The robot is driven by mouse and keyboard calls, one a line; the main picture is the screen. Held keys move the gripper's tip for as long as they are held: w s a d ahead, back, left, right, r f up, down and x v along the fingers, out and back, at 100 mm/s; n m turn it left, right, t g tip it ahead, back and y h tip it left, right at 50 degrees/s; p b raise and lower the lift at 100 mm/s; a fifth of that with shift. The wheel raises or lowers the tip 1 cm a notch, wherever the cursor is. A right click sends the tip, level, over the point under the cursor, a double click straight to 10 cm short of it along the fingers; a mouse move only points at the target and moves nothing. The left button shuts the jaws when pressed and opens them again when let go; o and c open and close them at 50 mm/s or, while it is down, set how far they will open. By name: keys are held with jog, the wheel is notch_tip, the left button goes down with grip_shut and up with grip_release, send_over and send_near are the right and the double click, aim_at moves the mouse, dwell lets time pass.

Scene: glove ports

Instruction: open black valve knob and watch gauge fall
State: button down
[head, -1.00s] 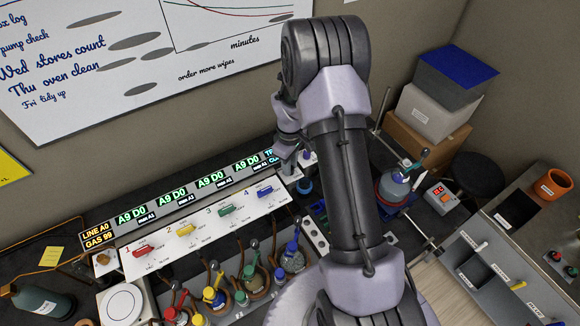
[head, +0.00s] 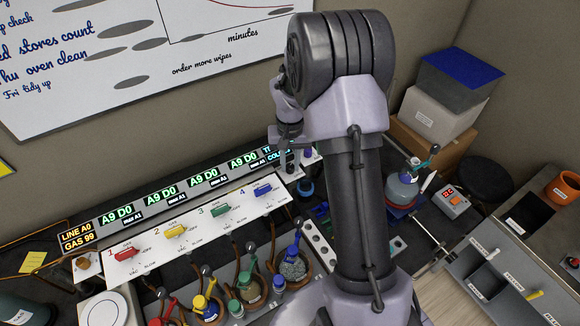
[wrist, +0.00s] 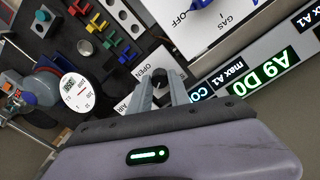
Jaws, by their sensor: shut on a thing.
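The black valve knob (wrist: 160,76) sits on a small white panel marked OPEN and AIR in the wrist view. My gripper (wrist: 161,88) is shut on the knob, one finger on each side. In the head view my gripper (head: 287,160) reaches down at the right end of the display strip, and its fingers hide the knob. The gauge (wrist: 75,88) is a white round dial with a small dark readout and a red mark, beside a grey-blue flask. Its reading is too small to tell. In the head view the gauge (head: 428,181) is nearly edge-on.
A white panel (head: 150,262) with red, yellow, green and blue valve levers lies left of my gripper. The display strip (head: 130,212) reads LINE A0 and GAS 99. Several coloured-neck flasks stand in front. The flask (head: 401,190) by the gauge stands right of my arm.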

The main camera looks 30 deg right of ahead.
jog(key=m+b, duration=0.3)
jog(key=m, duration=0.2)
jog(key=shift+m, duration=0.4)
dwell(0.4)
jog(key=c, duration=1.2)
grip_release()
